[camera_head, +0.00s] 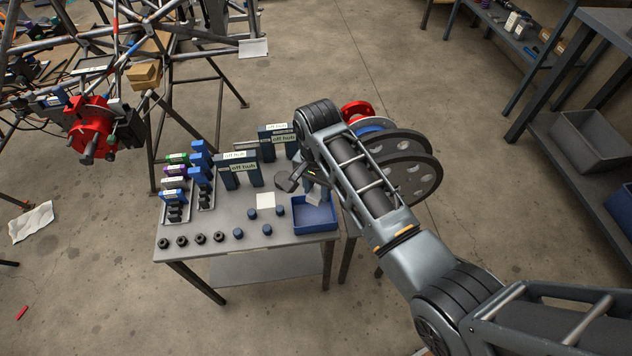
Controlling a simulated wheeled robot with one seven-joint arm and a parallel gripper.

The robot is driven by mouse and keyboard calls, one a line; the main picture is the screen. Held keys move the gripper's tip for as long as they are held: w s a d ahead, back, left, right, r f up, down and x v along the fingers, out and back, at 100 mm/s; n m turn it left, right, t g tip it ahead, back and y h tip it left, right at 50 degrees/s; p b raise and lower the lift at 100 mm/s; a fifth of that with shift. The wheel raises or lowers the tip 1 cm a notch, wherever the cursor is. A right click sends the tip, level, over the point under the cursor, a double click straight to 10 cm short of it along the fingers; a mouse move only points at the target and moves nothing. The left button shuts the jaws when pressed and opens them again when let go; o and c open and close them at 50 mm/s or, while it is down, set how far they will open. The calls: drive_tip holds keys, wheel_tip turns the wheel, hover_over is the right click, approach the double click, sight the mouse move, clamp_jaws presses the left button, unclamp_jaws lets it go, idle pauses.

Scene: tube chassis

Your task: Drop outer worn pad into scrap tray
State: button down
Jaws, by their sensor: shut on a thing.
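The blue open tray (316,229), which I take for the scrap tray, sits at the right front corner of the work table. My gripper (308,187) is over the back edge of this tray, pointing down. It is shut on a small greyish piece (314,199), which I take for the outer worn pad. The piece is small and partly covered by my gripper, so its exact shape and its gap above the tray floor cannot be told. The visible tray floor looks empty.
The table (208,220) holds black nuts, blue caps, a white card (265,201), blue tools and stands labelled "off hub" (240,168). Discs (410,178) stand behind my arm. A tube chassis with a red hub (90,130) is at left. Shelving (590,150) is at right.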

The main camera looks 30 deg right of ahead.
sight(317, 191)
drive_tip(key=shift+f+b, duration=2.25)
drive_tip(key=shift+f, duration=0.15)
drive_tip(key=c, duration=0.6)
unclamp_jaws()
drive_tip(key=shift+c, duration=0.2)
drive_tip(key=shift+r, duration=0.1)
wheel_tip(317, 191, up, 8)
drive_tip(key=shift+f, duration=0.15)
